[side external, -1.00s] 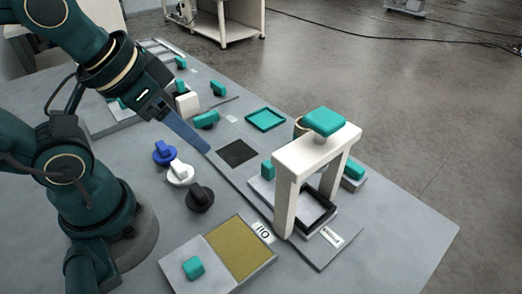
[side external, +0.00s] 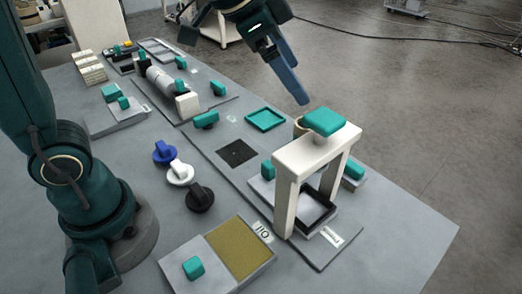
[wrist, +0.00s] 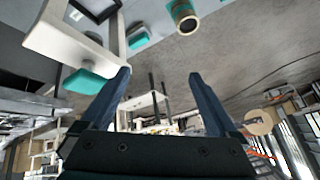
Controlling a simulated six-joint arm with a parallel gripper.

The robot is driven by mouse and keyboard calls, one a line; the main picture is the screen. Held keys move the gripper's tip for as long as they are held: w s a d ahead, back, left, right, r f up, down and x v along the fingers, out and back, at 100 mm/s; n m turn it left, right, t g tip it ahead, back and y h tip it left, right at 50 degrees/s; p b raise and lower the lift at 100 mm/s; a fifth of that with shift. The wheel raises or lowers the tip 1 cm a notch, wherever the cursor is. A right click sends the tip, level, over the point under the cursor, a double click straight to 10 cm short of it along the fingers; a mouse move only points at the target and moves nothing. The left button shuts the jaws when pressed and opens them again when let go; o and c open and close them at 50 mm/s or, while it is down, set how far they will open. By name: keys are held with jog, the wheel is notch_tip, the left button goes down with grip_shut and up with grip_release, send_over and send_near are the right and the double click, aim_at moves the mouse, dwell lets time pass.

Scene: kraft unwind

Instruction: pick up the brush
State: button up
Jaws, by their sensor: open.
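I cannot pick out a brush for certain. A tan round container (side external: 299,127) stands behind the white arch, partly hidden; in the wrist view it is a banded cylinder (wrist: 184,16) near the top edge. What it holds is not clear. My gripper (side external: 303,101) is in the air above and behind the arch, fingers slanting down to the right, its tips near the container in the picture. In the wrist view its two blue fingers (wrist: 159,73) are apart with nothing between them.
The white arch (side external: 310,152) with a teal top (side external: 324,121) stands close by as an obstacle. A teal tray (side external: 265,119), a dark square (side external: 237,153) and several knobs (side external: 180,173) lie on the grey table. A tan pad (side external: 240,250) is at the front.

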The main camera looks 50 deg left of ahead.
jog(key=w+d+f+m+h, duration=0.1)
jog(key=w+d+m, duration=0.3)
jog(key=w, duration=0.5)
jog(key=m+g+h, duration=0.2)
jog(key=m, duration=0.2)
send_over(349, 163)
jog(key=w+a, duration=0.2)
jog(key=w, duration=0.1)
notch_tip(349, 163, down, 10)
jog(key=s+f+g, duration=0.1)
jog(key=s+f+g+h, duration=0.1)
jog(key=f, duration=0.1)
jog(key=s+f+g, duration=0.1)
jog(key=shift+a+f+h, duration=0.15)
jog(key=shift+f+h, duration=0.15)
jog(key=shift+f, duration=0.1)
jog(key=shift+s+f, duration=0.2)
jog(key=shift+f, duration=0.05)
jog(key=shift+d+f, duration=0.25)
jog(key=shift+f, duration=0.05)
jog(key=shift+x, duration=2.1)
jog(key=shift+s, duration=0.1)
